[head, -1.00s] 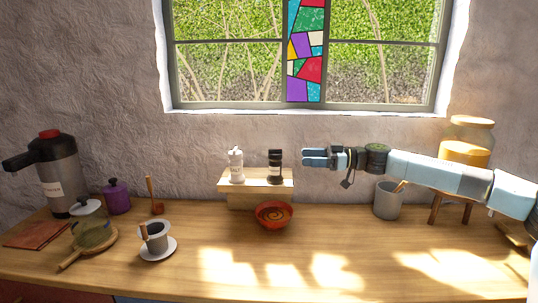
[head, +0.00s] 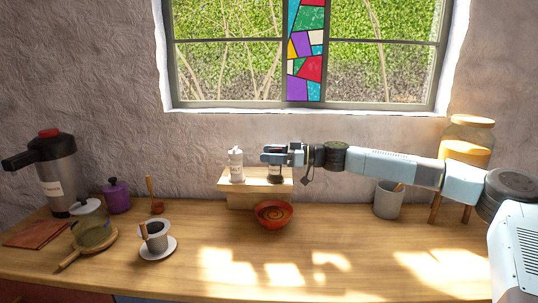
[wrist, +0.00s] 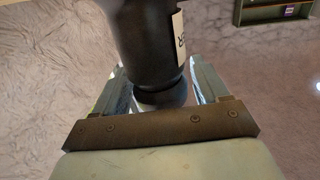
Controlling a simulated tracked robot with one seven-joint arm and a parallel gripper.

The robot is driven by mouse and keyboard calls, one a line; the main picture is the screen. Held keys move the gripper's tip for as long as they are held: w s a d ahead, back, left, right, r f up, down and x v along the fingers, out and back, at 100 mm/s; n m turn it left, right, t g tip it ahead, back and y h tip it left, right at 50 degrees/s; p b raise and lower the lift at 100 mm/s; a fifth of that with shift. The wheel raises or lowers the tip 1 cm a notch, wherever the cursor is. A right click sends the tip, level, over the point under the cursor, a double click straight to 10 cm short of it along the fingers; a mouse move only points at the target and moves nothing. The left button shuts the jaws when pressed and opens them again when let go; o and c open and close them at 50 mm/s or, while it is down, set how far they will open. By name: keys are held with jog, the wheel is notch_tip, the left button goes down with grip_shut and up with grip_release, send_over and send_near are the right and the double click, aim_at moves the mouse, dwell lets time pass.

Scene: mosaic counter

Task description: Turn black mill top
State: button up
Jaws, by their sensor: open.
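The black mill (head: 275,178) stands upright on a small wooden riser (head: 240,201), with its upper part hidden behind my gripper (head: 272,155) in the head view. In the wrist view, the mill's dark body (wrist: 148,40) with part of a pale label fills the upper middle. Its narrower end lies between the two fingers of my gripper (wrist: 160,82). The jaws are open around it, with a gap visible at the right finger; contact on the left is unclear.
A white mill (head: 236,165) stands close left of the black one on the riser. A red-brown bowl (head: 274,215) sits just in front. A grey cup (head: 388,200) and a jar on a wooden stand (head: 466,150) are under and behind my arm. The counter's front middle is clear.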

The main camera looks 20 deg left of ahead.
jog(key=shift+a, duration=0.35)
jog(key=c, duration=1)
jog(key=shift+m+t, duration=0.4)
jog(key=shift+t, duration=0.3)
jog(key=m+t, duration=0.1)
jog(key=t, duration=0.1)
jog(key=m+t, duration=0.3)
jog(key=t, duration=0.2)
jog(key=shift+w+h, duration=0.3)
jog(key=shift+w, duration=0.05)
jog(key=shift+w+d+r+m+t+h, duration=0.15)
jog(key=shift+m+t+h, duration=0.45)
jog(key=shift+m+t, duration=0.55)
jog(key=shift+w+a+f+m+t+h, duration=0.15)
jog(key=shift+m+t+h, duration=0.6)
jog(key=shift+t, duration=0.7)
jog(key=shift+d+r+m, duration=0.1)
jog(key=shift+m, duration=0.2)
jog(key=shift+w+m+t+h, duration=0.1)
jog(key=shift+m+t+h, duration=0.5)
jog(key=shift+t, duration=0.2)
